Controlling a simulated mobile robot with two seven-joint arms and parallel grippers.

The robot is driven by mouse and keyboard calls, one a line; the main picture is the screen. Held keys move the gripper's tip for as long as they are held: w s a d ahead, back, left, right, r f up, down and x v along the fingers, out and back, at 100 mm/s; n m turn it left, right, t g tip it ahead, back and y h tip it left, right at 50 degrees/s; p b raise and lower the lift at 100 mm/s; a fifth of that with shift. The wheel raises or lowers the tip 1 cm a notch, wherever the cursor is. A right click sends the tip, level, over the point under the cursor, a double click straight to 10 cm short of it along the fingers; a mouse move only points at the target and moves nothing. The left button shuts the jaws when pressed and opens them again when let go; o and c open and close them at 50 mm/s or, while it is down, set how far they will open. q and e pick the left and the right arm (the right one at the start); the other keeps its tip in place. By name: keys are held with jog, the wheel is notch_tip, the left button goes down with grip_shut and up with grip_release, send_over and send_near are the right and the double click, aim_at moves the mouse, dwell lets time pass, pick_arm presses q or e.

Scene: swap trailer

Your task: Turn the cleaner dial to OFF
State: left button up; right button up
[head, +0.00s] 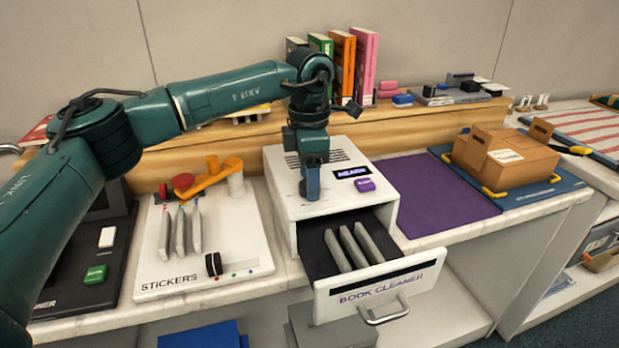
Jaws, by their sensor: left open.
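The white book cleaner (288,207) stands on the counter in the head view, with slots at the back of its top. A small dark display (352,172) and a purple button (364,185) are at the right of its top. I cannot make out a dial on the cleaner; my gripper covers part of the top. My left gripper (311,196) points down at the cleaner's top, left of the display. Its jaws are open, seen nearly edge-on; contact is unclear. The front drawer (385,284), labelled BOOK CLEANER, is pulled out with grey slabs inside. My right gripper is out of view.
The white STICKERS station (157,268) on the left has a black knob (213,264) and an orange arm (209,178). A purple mat (436,196) and a cardboard box (505,160) are at right. Books (341,62) stand on the wooden shelf behind. The open drawer juts forward.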

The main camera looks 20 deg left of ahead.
pick_arm(q)
jog(key=shift+f, duration=0.4)
jog(key=shift+c, duration=0.3)
jog(key=c, duration=0.9)
